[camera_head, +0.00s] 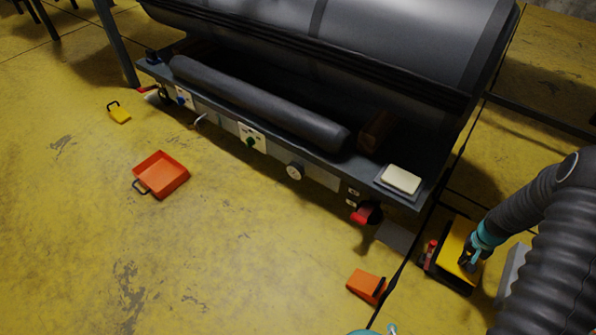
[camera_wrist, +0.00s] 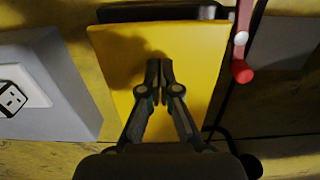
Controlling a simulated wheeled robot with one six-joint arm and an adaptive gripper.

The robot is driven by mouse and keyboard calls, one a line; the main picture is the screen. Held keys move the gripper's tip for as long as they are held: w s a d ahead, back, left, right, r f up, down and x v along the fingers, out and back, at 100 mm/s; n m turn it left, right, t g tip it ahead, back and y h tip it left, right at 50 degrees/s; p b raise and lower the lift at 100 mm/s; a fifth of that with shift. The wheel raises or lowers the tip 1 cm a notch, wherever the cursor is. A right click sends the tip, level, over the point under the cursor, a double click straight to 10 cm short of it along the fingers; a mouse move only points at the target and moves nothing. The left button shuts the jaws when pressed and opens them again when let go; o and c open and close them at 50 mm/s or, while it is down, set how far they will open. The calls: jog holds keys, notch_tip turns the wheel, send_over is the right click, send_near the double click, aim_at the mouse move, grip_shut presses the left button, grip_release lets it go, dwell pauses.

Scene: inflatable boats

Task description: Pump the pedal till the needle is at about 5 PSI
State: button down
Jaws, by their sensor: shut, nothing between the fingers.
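The yellow pedal (camera_head: 454,244) is a flat plate on a dark base at the lower right. It fills the middle of the wrist view (camera_wrist: 200,50). My gripper (camera_head: 467,262) is over the pedal, pointing down at it. In the wrist view its fingertips (camera_wrist: 159,66) are together, empty, in front of the yellow plate, with a shadow beside them. I cannot tell whether they touch the plate or how far it is pressed. The round white gauge (camera_head: 295,171) is on the front of the dark bench (camera_head: 325,178). Its needle is too small to read.
A red-handled lever (camera_wrist: 243,70) stands beside the pedal. A grey box with a socket (camera_wrist: 40,80) is on its other side. A red valve handle (camera_head: 361,217) sticks out of the bench. An orange bin (camera_head: 366,285) and an orange tray (camera_head: 162,174) lie on the floor.

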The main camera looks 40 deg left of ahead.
jog(key=shift+f+b, duration=0.45)
jog(key=shift+f, duration=1.15)
jog(key=shift+r+p, duration=1.25)
jog(key=shift+r, duration=1.15)
jog(key=shift+f, duration=0.1)
jog(key=shift+f+b, duration=1.2)
jog(key=shift+f, duration=1.1)
jog(key=shift+r+p, duration=1.2)
jog(key=shift+r, duration=1.2)
jog(key=shift+f, duration=0.15)
